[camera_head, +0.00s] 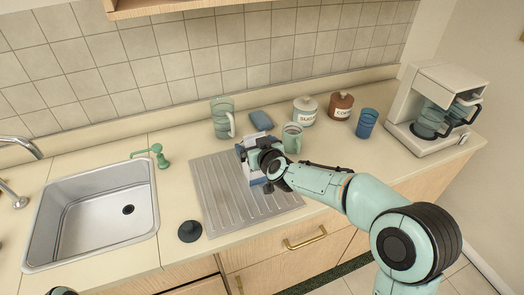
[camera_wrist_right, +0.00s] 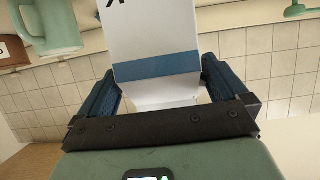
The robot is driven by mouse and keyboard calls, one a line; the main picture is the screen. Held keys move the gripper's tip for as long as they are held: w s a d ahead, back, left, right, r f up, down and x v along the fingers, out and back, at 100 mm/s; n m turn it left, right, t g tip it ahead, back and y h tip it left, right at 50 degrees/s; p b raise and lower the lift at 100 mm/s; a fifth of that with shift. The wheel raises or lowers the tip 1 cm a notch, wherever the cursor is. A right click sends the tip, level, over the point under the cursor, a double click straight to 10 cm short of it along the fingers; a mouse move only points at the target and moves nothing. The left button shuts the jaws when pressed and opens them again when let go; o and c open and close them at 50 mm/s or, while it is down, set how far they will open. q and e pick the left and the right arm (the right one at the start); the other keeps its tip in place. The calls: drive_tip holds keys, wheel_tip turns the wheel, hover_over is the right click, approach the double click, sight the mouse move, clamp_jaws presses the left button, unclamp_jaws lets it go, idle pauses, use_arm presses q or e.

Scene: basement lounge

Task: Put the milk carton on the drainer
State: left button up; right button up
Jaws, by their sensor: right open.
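The milk carton (camera_head: 249,141), white with a blue band, stands on the right part of the ribbed metal drainer (camera_head: 219,205), partly hidden behind my right gripper. Whether its base fully touches the drainer is hidden. My right gripper (camera_head: 262,161) is at the carton, reaching in from the right. In the right wrist view the carton (camera_wrist_right: 155,38) is between the two dark blue fingers of the right gripper (camera_wrist_right: 160,85), which are open on either side of it. My left gripper is not seen.
The sink (camera_head: 85,225) with a green soap dispenser (camera_head: 159,156) is left of the drainer. A dark round stopper (camera_head: 190,231) lies in front.

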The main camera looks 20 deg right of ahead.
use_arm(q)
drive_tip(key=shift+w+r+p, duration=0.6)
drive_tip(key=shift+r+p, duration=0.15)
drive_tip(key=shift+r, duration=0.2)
use_arm(e)
drive_tip(key=v, duration=1.1)
drive_tip(key=shift+s, duration=0.25)
